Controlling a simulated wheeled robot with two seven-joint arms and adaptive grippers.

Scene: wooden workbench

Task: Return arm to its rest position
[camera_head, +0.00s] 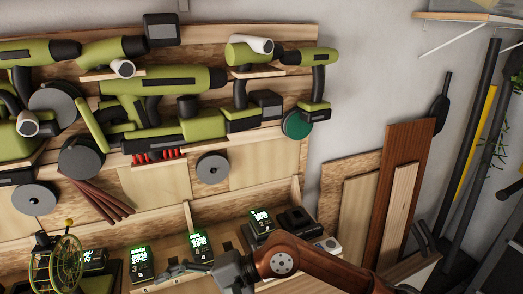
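My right arm (300,258), reddish brown with a grey wrist, comes in from the lower right. It reaches left along the front of the wooden shelf. My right gripper (180,269) is dark grey and points left at the bottom of the view, in front of the chargers with lit displays. Its fingers are small and seen from the side, so I cannot tell whether they are open or shut. I see nothing clearly held in it. My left gripper is not in view.
Chargers with green displays (140,264) stand on the shelf, close to the gripper. A black charger (297,221) stands behind the arm. Green power tools (165,82) hang above. A wire reel (66,265) is at lower left. Wooden boards (405,165) lean at the right.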

